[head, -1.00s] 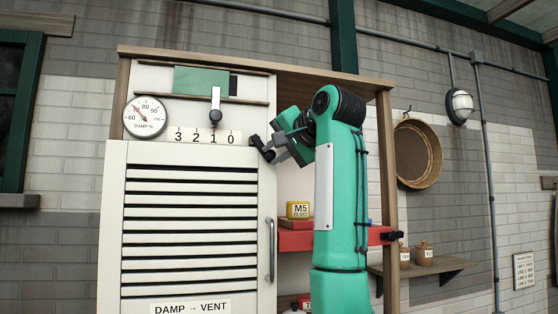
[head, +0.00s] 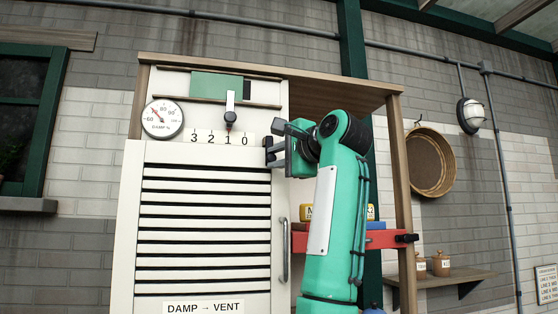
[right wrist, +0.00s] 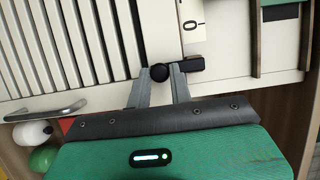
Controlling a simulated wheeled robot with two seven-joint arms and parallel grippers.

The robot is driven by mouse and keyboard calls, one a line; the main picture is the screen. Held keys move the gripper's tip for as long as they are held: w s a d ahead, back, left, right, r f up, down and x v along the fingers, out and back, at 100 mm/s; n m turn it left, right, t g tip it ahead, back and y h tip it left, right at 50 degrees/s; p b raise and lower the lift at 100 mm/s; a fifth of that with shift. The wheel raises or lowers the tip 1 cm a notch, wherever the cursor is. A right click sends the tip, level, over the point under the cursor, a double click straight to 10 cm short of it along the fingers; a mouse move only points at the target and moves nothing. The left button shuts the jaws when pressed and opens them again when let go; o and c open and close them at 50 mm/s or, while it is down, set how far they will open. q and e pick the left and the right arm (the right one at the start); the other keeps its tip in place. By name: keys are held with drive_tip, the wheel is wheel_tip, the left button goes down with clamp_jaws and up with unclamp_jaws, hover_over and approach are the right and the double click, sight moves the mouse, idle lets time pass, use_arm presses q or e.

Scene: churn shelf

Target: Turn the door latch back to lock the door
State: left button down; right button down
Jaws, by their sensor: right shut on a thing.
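The white slatted door (head: 205,230) stands shut in the cabinet. The small black door latch (head: 269,143) sits at its upper right corner, partly hidden by my right gripper (head: 274,148). In the right wrist view, a round black knob (right wrist: 160,72) lies between the fingertips of my right gripper (right wrist: 163,78), with a short black block (right wrist: 192,64) just to its right. The fingers are shut on the latch. The latch's exact angle is hard to tell. My left gripper is not in view.
The door's grey handle (head: 284,250) is below my right gripper. Above the door are a number strip (head: 218,138), a vent slider (head: 230,108) and a damp gauge (head: 163,119).

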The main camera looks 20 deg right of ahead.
drive_tip(key=shift+f, duration=0.15)
drive_tip(key=c, duration=1.3)
unclamp_jaws()
drive_tip(key=shift+o, duration=0.2)
drive_tip(key=shift+s, duration=0.15)
drive_tip(key=shift+s+d+b, duration=0.15)
drive_tip(key=shift+s+b, duration=0.2)
drive_tip(key=b+v, duration=0.5)
drive_tip(key=v, duration=0.8)
